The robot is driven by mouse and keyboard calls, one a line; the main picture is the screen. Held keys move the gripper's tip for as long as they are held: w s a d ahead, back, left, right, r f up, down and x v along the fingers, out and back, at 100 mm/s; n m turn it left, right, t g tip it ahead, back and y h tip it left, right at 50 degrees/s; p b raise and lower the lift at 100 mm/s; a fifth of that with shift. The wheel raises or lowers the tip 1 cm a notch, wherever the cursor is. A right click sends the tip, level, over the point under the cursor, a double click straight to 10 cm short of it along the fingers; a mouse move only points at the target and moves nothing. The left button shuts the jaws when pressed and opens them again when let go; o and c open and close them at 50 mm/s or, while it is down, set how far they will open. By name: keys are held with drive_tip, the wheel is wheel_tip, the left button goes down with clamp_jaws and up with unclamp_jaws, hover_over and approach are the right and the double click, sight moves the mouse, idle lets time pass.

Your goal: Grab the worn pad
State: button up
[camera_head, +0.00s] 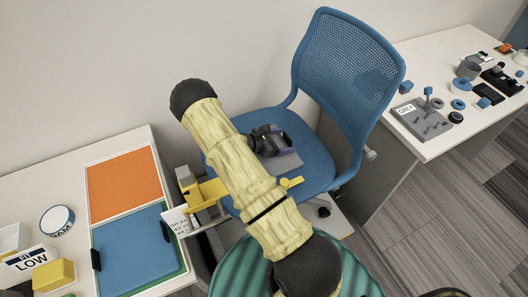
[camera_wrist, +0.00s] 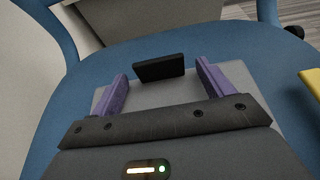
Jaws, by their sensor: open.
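A small dark rectangular block (camera_wrist: 160,67), which may be the worn pad, stands on a flat grey piece (camera_wrist: 180,92) on the blue chair seat. In the head view the grey piece (camera_head: 286,163) lies on the seat, partly hidden by my arm. My gripper (camera_head: 281,146) is over the seat at the grey piece. In the wrist view its two purple fingers (camera_wrist: 160,86) are apart, one on each side of the dark block, with visible gaps. I cannot tell whether the fingertips touch the grey piece.
The blue chair (camera_head: 345,75) has a tall mesh back beside my gripper. A yellow part (camera_head: 290,183) sticks out near the seat's front. The left table holds an orange panel (camera_head: 124,185) and a blue panel (camera_head: 139,250). The right table (camera_head: 440,145) carries several small parts.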

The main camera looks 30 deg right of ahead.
drive_tip(key=shift+d, duration=0.15)
idle(0.3)
drive_tip(key=shift+a, duration=0.2)
drive_tip(key=shift+c, duration=0.7)
drive_tip(key=shift+s+d, duration=0.15)
drive_tip(key=c, duration=1)
drive_tip(key=shift+o, duration=0.2)
wheel_tip(320, 180, up, 10)
drive_tip(key=shift+b, duration=0.4)
